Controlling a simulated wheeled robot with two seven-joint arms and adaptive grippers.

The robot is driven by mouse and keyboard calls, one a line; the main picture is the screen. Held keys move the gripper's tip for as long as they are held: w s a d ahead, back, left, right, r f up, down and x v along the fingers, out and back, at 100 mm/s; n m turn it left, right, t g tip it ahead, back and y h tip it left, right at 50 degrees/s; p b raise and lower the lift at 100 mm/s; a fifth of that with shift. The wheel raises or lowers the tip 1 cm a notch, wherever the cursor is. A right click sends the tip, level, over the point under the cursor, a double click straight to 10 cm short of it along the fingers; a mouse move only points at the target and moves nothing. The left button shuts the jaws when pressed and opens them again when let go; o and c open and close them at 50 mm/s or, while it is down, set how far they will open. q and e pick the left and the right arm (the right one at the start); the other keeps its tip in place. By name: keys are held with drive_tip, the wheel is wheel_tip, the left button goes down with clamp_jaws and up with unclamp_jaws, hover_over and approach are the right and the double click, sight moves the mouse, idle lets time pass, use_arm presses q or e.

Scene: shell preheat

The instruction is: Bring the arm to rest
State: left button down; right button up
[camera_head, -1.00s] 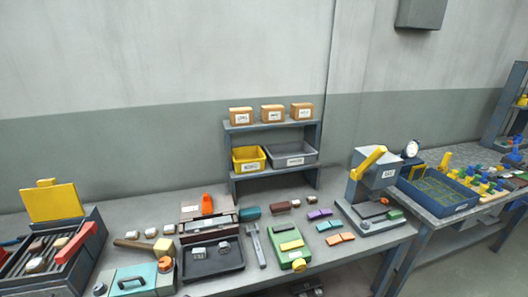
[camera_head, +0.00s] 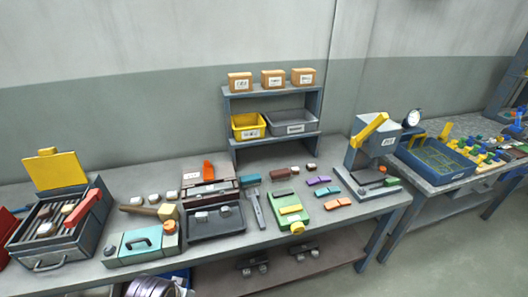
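Neither of my grippers nor either arm shows in the head view. The workbench (camera_head: 225,249) stands in front of me with its tools and parts on top. At its left end is a grey box with a slatted top (camera_head: 55,243), its yellow lid (camera_head: 54,171) raised and a red handle (camera_head: 83,208) at its right side. Several pale pieces lie on the slats. Whether either gripper holds anything cannot be seen.
A grey shelf (camera_head: 230,108) with boxes and bins stands at the back. A black tray (camera_head: 215,225), a green device (camera_head: 288,213) and a grey press with a yellow lever (camera_head: 371,160) occupy the bench. A second table with a blue tray (camera_head: 434,163) stands right.

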use_arm(q)
drive_tip(key=s+f+g, duration=0.1)
drive_tip(key=s+f, duration=0.1)
drive_tip(key=f, duration=1.4)
drive_tip(key=s+f, duration=0.2)
drive_tip(key=f, duration=1.5)
drive_tip(key=s+a+f, duration=0.2)
drive_tip(key=s+f, duration=0.7)
drive_tip(key=s, duration=0.1)
drive_tip(key=s+a+f+g, duration=0.1)
drive_tip(key=s+a+f, duration=0.1)
drive_tip(key=s+f, duration=0.7)
drive_tip(key=shift+s, duration=1.25)
drive_tip(key=shift+a, duration=0.1)
